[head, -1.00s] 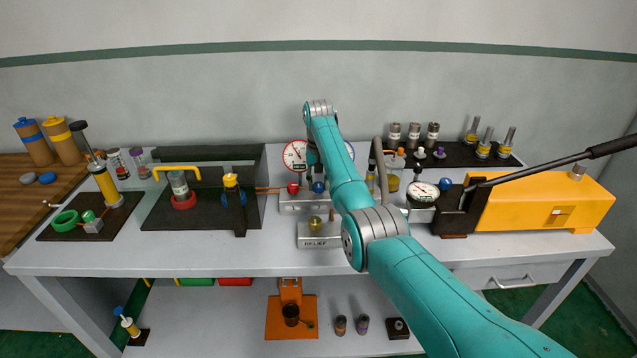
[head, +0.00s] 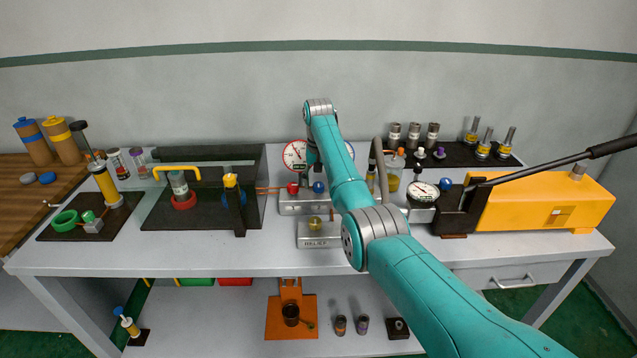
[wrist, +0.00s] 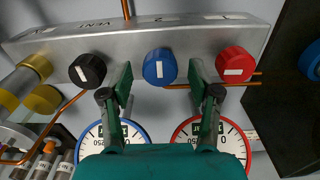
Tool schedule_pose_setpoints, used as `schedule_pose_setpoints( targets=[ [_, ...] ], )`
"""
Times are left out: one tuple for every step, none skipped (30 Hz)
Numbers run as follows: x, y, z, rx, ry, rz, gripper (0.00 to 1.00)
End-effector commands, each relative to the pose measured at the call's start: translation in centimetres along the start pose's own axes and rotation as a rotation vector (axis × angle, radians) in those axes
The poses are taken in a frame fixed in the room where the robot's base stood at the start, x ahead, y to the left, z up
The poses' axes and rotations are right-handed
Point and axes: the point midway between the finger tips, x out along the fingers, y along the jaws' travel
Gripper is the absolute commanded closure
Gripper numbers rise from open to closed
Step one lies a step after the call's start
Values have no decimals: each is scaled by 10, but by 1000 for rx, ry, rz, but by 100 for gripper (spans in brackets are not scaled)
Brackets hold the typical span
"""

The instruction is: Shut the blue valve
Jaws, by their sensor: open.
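The blue valve is a round blue knob (wrist: 160,66) with an upright white mark, on the front of a grey metal manifold (wrist: 130,40) in the wrist view. In the head view the blue knob (head: 318,187) shows just below the end of my arm. My gripper (wrist: 161,82) is open, with one green finger on each side of the blue knob and a visible gap on both sides. I cannot tell how deep the fingertips reach beside it. In the head view my gripper is mostly hidden by my arm.
A red knob (wrist: 235,64) and a black knob (wrist: 87,70) flank the blue one closely. A red-rimmed gauge (wrist: 208,135) and a blue-rimmed gauge (wrist: 113,135) stand by the manifold. A relief block (head: 320,241) sits in front. Another blue knob (head: 445,184) is by the yellow pump (head: 550,205).

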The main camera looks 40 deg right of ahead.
Motion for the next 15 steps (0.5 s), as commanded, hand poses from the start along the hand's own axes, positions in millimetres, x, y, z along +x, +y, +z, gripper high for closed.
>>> schedule_pose_setpoints(
  targets=[
    [-6,0,-1,0,3,-1,38],
    [-9,0,-1,0,4,-1,38],
    [-14,0,-1,0,4,-1,38],
    [-19,0,-1,0,4,-1,38],
    [-24,0,-1,0,4,-1,38],
    [-31,0,-1,0,4,-1,38],
    [-36,0,-1,0,5,-1,38],
    [-40,0,-1,0,4,-1,38],
    [-46,0,-1,0,3,-1,38],
    [-50,0,-1,0,3,-1,38],
    [-54,0,-1,0,3,-1,38],
    [-59,0,-1,0,3,-1,38],
    [-62,0,-1,0,2,0,38],
    [-65,0,-1,0,2,0,38],
    [-68,0,0,0,2,0,38]
  ],
)
